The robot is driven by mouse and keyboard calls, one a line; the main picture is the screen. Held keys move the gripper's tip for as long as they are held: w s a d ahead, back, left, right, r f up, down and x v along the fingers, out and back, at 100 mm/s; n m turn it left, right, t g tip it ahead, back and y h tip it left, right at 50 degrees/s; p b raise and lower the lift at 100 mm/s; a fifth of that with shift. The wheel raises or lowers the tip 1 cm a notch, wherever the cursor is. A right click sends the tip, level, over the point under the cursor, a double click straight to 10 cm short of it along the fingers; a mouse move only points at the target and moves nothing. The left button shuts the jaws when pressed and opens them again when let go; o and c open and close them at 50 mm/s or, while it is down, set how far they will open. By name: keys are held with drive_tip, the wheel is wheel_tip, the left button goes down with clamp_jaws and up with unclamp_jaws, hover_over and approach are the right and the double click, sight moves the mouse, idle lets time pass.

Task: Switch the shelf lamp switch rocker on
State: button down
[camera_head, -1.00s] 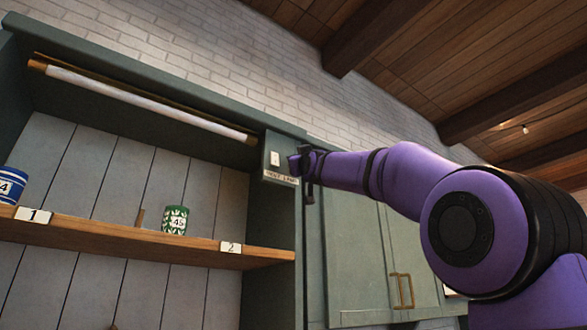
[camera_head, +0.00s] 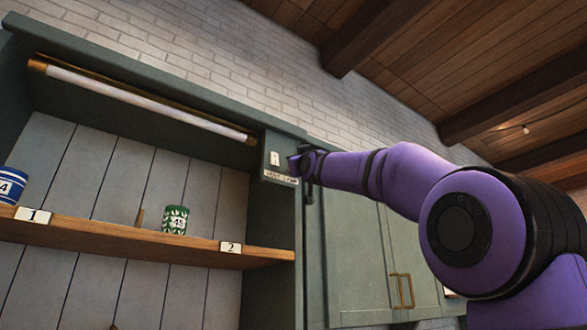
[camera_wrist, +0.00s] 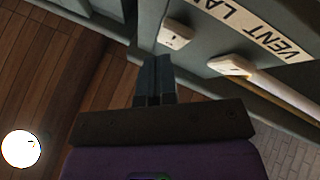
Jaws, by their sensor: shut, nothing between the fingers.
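The white switch rocker (camera_head: 275,158) sits on the narrow green panel at the right end of the open shelf cabinet. A label (camera_head: 281,177) below it reads "VENT LAMP", not shelf lamp. In the wrist view, the rocker (camera_wrist: 175,34) and part of the label (camera_wrist: 258,28) show at the top. My gripper (camera_head: 293,160) is shut and empty, just right of the rocker in the head view. In the wrist view, its fingertips (camera_wrist: 157,62) are just below the rocker; I cannot tell whether they touch it. The lamp tube (camera_head: 140,103) runs under the cabinet top.
A wooden shelf (camera_head: 140,240) holds a blue-and-white can (camera_head: 10,186) and a green-and-white can (camera_head: 175,220). Closed green cabinet doors (camera_head: 355,260) with brass handles are below and right of my gripper. A bright round light (camera_wrist: 20,149) shows in the wrist view.

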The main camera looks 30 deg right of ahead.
drive_tip(key=shift+w, duration=0.4)
drive_tip(key=shift+w, duration=0.15)
idle(0.5)
idle(0.4)
drive_tip(key=shift+s, duration=0.6)
drive_tip(key=shift+s, duration=0.1)
drive_tip(key=shift+s+d+r, duration=0.1)
drive_tip(key=shift+s+r, duration=0.1)
drive_tip(key=shift+s, duration=1)
drive_tip(key=shift+s+r, duration=0.15)
drive_tip(key=shift+s, duration=1)
